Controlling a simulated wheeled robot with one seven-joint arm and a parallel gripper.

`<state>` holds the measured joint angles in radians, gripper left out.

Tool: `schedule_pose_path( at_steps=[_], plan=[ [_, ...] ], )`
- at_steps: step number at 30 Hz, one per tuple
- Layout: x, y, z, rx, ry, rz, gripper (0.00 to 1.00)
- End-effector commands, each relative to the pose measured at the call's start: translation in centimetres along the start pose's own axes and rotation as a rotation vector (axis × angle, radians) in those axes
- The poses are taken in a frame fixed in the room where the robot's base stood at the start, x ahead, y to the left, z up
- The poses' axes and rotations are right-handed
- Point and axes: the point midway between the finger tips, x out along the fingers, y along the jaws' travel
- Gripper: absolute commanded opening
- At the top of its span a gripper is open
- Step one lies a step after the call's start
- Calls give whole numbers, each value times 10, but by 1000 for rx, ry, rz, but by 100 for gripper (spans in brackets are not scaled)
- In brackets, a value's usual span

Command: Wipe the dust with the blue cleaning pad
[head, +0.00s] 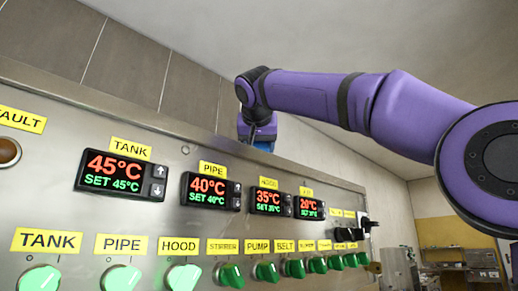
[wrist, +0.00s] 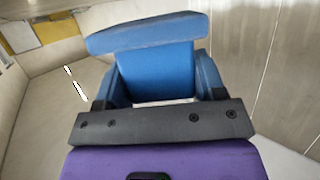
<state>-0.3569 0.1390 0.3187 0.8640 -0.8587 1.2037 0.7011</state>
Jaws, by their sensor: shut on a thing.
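The blue cleaning pad (wrist: 147,33) shows in the wrist view as a wide, slightly tilted slab with a narrower blue block below it. My gripper (wrist: 158,72) is shut on that block, with a blue finger on each side. In the head view, my gripper (head: 258,131) points down behind the top edge of the control panel. Only a small bit of blue (head: 264,146) shows below it there, and the panel hides the rest. I see no dust in either view. What lies under the pad is hidden, so I cannot tell if it touches anything.
The steel control panel (head: 165,200) fills the lower left of the head view, with temperature displays, yellow labels and several green knobs. Its top edge stands between the camera and my gripper. A tiled wall (head: 140,65) is behind. Steel equipment (head: 398,265) stands far right.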

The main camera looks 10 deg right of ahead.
Motion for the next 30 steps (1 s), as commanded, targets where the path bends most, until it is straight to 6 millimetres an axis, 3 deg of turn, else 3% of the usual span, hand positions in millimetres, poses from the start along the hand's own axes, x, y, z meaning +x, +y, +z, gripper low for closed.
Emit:
schedule_pose_path(
  at_steps=[12,30],
  plan=[
    [-15,0,-36,3,6,-3,35],
    [-21,7,-43,3,5,1,35]
  ],
)
